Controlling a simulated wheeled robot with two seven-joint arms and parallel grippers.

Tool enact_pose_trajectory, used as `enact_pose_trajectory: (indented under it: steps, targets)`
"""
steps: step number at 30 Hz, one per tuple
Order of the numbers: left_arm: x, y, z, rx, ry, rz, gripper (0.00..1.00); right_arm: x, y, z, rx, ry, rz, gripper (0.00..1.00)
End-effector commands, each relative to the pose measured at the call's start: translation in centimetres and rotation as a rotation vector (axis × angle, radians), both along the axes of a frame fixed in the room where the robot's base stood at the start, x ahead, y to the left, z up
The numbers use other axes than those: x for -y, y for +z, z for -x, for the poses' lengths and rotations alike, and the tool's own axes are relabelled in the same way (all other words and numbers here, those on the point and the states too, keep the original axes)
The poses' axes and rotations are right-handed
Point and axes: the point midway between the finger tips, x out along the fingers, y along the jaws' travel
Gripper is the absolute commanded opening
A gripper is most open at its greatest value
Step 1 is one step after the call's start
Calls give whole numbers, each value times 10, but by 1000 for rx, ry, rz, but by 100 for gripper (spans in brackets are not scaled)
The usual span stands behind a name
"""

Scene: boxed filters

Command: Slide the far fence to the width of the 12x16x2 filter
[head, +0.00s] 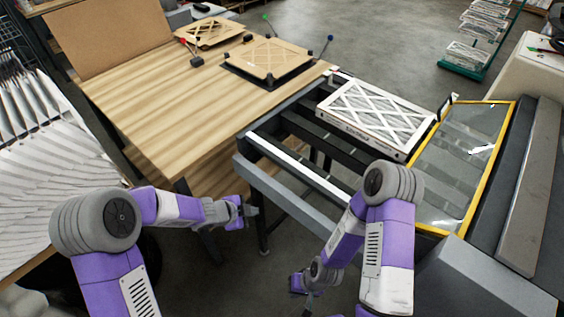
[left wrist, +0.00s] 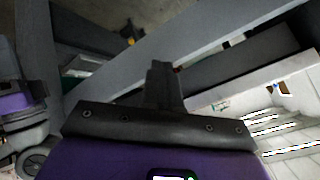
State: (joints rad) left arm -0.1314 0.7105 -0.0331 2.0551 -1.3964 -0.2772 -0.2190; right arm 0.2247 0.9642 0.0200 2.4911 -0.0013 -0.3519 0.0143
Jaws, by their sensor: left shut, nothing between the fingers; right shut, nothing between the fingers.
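A white-framed filter (head: 378,117) with a lattice face lies flat on the dark infeed frame, at its far right end beside the yellow-edged clear guard; its label is too small to read. A pale strip (head: 300,162) runs lengthwise along the frame's rails. A dark bar (head: 328,137) lies beyond it, but I cannot tell which part is the far fence. My left gripper (head: 250,211) is shut and empty, left of the frame's near corner and apart from it. Its closed fingers show in the left wrist view (left wrist: 162,82). My right gripper (head: 301,284) is shut and empty, low in front of the frame.
A wooden table (head: 165,100) stands left of the frame, with a cardboard-faced piece (head: 268,58) in a dark holder. Pleated white filters (head: 40,150) are piled at far left. The guard (head: 462,160) and a grey machine body bound the right. Grey frame bars (left wrist: 190,45) cross the left wrist view.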

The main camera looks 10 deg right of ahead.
Motion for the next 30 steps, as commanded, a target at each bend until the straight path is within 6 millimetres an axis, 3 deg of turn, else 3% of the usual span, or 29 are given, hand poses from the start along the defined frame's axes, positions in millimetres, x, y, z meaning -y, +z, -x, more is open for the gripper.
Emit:
enact_pose_trajectory:
  steps: [1,6,12,17,30]
  targets:
    - [7,28,-12,108,-105,-48,0,0,8,0,0,0,0,0]
    - [22,85,-38,383,-374,-200,0,0,18,0,0,0,0,0]
    - [29,114,-50,526,-508,-291,0,0,21,0,0,0,0,0]
    - [37,104,-57,539,-524,-303,0,0,17,0,0,0,0,0]
    - [89,43,-96,535,-521,-299,0,0,5,0,0,0,0,0]
